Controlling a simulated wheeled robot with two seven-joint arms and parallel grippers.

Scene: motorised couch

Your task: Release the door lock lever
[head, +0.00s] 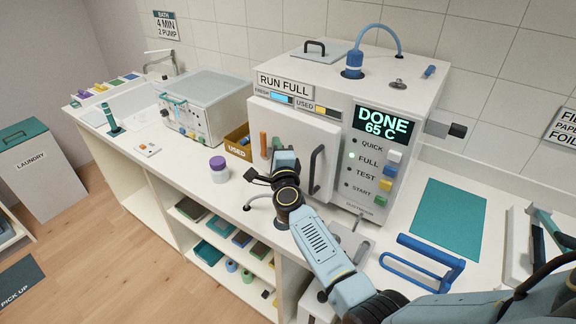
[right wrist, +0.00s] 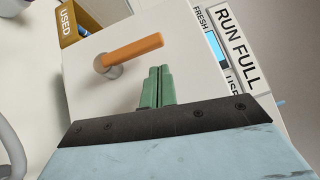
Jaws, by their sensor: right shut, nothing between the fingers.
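The door lock lever (head: 263,145) is an orange bar on the left part of the white machine's closed door (head: 292,128). In the right wrist view the lever (right wrist: 134,49) sticks out from a round grey pivot (right wrist: 107,66). My right gripper (head: 277,143) is in front of the door, just right of the lever. Its green fingers (right wrist: 158,88) are shut together with nothing between them. In the right wrist view a gap shows between the fingertips and the lever; I cannot tell the depth. My left gripper is not in view.
A dark curved door handle (head: 317,168) stands right of my gripper. The machine's display (head: 384,121) reads DONE 65 C. A USED box (head: 238,143) and a purple-lidded jar (head: 218,168) stand left. A blue rack (head: 424,257) stands on the counter at right.

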